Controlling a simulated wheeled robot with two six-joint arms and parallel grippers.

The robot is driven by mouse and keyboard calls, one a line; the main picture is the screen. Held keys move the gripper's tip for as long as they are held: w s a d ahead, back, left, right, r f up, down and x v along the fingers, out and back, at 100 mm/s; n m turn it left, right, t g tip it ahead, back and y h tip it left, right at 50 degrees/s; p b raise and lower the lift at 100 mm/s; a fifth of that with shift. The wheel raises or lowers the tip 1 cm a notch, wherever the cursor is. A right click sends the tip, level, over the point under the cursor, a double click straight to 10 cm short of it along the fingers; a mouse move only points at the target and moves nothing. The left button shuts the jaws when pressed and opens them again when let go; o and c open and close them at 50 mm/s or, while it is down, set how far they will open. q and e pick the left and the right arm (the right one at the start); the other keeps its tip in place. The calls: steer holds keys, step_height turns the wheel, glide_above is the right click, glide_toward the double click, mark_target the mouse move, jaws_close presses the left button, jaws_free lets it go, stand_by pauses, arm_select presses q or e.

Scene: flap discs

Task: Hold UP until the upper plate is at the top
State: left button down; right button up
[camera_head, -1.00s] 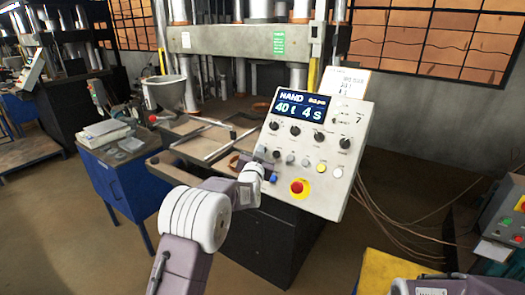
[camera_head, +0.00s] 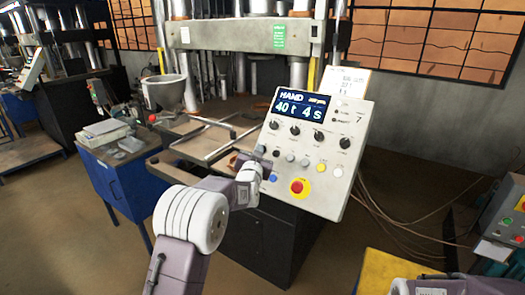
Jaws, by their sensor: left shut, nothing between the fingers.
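The upper plate (camera_head: 230,36) is the grey beam across the press, with a green label, high between its columns. The control panel (camera_head: 318,150) is white and tilted, and its display (camera_head: 300,107) reads HAND, 40 t, 4 s. Small text at the display's top right is highlighted and too small to read. My left gripper (camera_head: 266,162) is shut and empty at the panel's lower left edge, close to the left end of the button row. Whether it touches a button cannot be told. A light blue button (camera_head: 273,178) shows just below it. My right gripper is not in view.
A red stop button (camera_head: 298,187) on a yellow ring sits low on the panel. A blue cabinet (camera_head: 112,185) stands further left. Cables hang right of the panel.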

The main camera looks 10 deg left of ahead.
arm_select(q)
steer(key=shift+s+a+r, duration=0.1)
steer(key=shift+s+r, duration=0.2)
steer(key=shift+s, duration=0.05)
steer(key=shift+s+a+r, duration=0.35)
steer(key=shift+s+r, duration=0.45)
steer(key=shift+s, duration=0.1)
steer(key=shift+s+a+r, duration=0.3)
steer(key=shift+s+r, duration=0.5)
steer(key=shift+s, duration=0.05)
steer(key=s+f+n+g, duration=0.1)
steer(key=s+f+g, duration=0.4)
steer(key=s+f, duration=0.4)
steer(key=s+d+f+n+g+h, duration=0.1)
steer(key=s+f+g, duration=0.5)
steer(key=s, duration=1)
steer(key=s+d+f+n+g, duration=0.1)
steer(key=s+f+g, duration=0.4)
steer(key=s+f, duration=0.7)
steer(key=shift+s+d+f+g+h, duration=0.15)
steer(key=shift+s+f+g+h, duration=0.2)
steer(key=shift+s, duration=0.4)
